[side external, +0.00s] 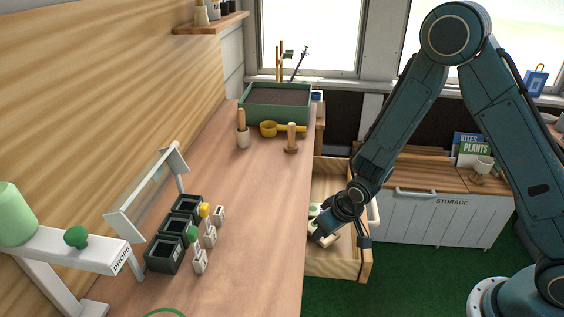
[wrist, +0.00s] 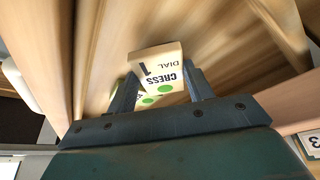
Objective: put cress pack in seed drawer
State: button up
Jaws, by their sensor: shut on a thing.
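The cress pack (wrist: 158,74) is a cream packet marked CRESS DIAL 1 with green dots, seen in the wrist view. My gripper (wrist: 160,90) is shut on it, one finger on each side. In the side view my gripper (side external: 326,236) reaches down into the open wooden drawer (side external: 352,268) below the bench edge. A pale bit of the pack (side external: 315,213) shows beside the gripper there. The drawer's wooden inside (wrist: 225,38) surrounds the pack in the wrist view. Whether the pack touches the drawer floor cannot be told.
The bench (side external: 245,215) holds dark pots (side external: 172,230), small labelled blocks (side external: 205,240), a green soil tray (side external: 275,103), a yellow scoop (side external: 270,129) and wooden-handled tools (side external: 291,140). A white storage chest (side external: 430,215) stands right of the drawer. Green floor (side external: 410,285) is clear.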

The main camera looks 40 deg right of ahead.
jog(key=shift+f, duration=0.55)
dwell(0.4)
jog(key=o, duration=1.5)
jog(key=shift+o, duration=0.2)
jog(key=shift+r, duration=0.15)
jog(key=shift+w+v, duration=0.15)
jog(key=shift+v, duration=1.5)
jog(key=shift+w+v, duration=0.15)
jog(key=shift+v, duration=1.5)
jog(key=shift+r, duration=0.3)
jog(key=shift+s+r, duration=0.2)
jog(key=shift+r, duration=0.25)
jog(key=v, duration=1.2)
jog(key=shift+s+r, duration=0.2)
